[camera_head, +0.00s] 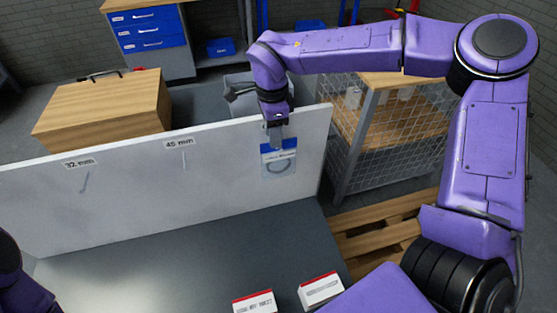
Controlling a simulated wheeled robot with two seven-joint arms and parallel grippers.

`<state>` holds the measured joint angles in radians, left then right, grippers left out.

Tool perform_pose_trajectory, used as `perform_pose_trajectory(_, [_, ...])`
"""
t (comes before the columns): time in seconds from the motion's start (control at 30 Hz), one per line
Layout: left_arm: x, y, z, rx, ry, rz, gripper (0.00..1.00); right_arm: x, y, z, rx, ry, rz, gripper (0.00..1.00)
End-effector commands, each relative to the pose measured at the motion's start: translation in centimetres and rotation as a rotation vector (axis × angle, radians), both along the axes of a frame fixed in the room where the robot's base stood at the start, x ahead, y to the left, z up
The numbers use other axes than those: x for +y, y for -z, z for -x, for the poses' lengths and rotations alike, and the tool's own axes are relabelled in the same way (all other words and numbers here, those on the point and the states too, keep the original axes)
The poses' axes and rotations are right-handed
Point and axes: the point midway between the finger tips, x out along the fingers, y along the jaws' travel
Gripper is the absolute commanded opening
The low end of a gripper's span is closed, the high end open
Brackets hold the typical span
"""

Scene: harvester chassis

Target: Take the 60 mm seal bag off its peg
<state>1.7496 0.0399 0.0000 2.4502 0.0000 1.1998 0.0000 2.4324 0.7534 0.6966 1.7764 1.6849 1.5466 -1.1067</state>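The seal bag (279,163), clear with a blue header and a dark ring inside, is at the right end of the upright white peg board (230,160). My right gripper (274,137) points down at the top of the bag, its grey fingers overlapping the blue header. Whether the fingers are closed on the bag is not clear. The bag's peg and the label above it are hidden behind my gripper. My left arm shows only at the lower left edge; its gripper is out of view.
The "32 mm" peg (85,183) and "45 mm" peg (184,161) are bare. Two white-and-red boxes (254,302) (320,290) stand at the front of the grey tabletop (180,270), otherwise clear. A mesh cage (395,152) stands behind right.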

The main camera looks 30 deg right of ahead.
Motion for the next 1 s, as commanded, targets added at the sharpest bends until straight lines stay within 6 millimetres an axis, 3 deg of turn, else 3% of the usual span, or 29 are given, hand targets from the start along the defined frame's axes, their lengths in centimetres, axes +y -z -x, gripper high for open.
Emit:
perform_pose_trajectory(0.07, [0.0,-1.0,0.0,-0.001,0.000,-0.001,0.43,0.4,1.1,-0.3,0.005,-0.001,0.002,0.34])
perform_pose_trajectory(0.2, [0.0,-1.1,0.0,-0.001,0.000,-0.001,0.43,0.2,3.1,-0.2,0.001,0.002,0.000,0.34])
perform_pose_trajectory(0.43, [0.0,-1.0,0.0,0.000,0.000,0.000,0.43,0.2,3.5,-0.2,0.000,0.004,0.000,0.34])
perform_pose_trajectory(0.53, [0.0,-1.0,0.0,0.000,0.000,0.000,0.43,0.2,3.5,-0.2,0.000,0.004,0.000,0.01])
perform_pose_trajectory(1.0, [0.0,-0.6,0.0,0.000,0.000,0.000,0.43,0.2,2.9,-0.3,-0.002,0.003,0.000,0.00])
